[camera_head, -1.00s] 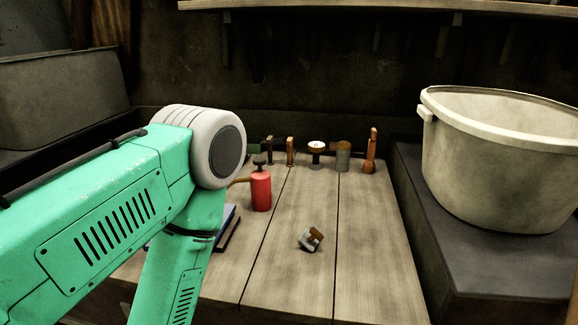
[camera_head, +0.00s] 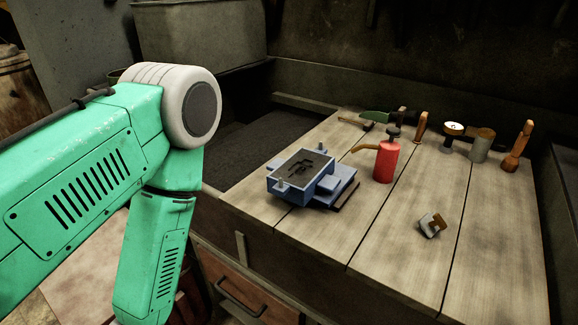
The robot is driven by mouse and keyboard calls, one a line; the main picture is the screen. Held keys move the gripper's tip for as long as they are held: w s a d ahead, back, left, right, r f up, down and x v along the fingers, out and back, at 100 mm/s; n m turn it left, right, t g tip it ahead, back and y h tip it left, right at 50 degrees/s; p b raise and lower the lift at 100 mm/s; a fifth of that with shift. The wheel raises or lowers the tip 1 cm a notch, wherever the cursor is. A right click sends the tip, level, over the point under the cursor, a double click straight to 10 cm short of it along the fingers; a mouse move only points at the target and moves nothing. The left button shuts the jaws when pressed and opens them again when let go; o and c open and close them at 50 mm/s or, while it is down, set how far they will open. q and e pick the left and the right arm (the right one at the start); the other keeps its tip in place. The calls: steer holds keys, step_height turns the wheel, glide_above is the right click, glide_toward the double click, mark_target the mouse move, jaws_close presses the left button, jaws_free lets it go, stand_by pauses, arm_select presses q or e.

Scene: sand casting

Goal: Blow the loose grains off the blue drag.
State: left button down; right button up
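The blue drag (camera_head: 303,173) is an open rectangular frame near the left edge of the wooden bench. Dark sand with a moulded hollow fills its top. It sits on or against other blue parts and a brown board; how they stack is not clear. A red bottle (camera_head: 386,162) with a dark top and a brownish spout pointing left stands upright just right of the drag. My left arm fills the left of the view, bent downward and apart from the bench; its gripper is out of frame. My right gripper is not in view.
A small grey and brown metal piece (camera_head: 432,225) lies on the bench (camera_head: 400,265) toward the front. Several tools with wooden handles, including an orange-brown one (camera_head: 519,146), stand along the back. A drawer (camera_head: 245,290) is below the bench front. The front middle of the bench is clear.

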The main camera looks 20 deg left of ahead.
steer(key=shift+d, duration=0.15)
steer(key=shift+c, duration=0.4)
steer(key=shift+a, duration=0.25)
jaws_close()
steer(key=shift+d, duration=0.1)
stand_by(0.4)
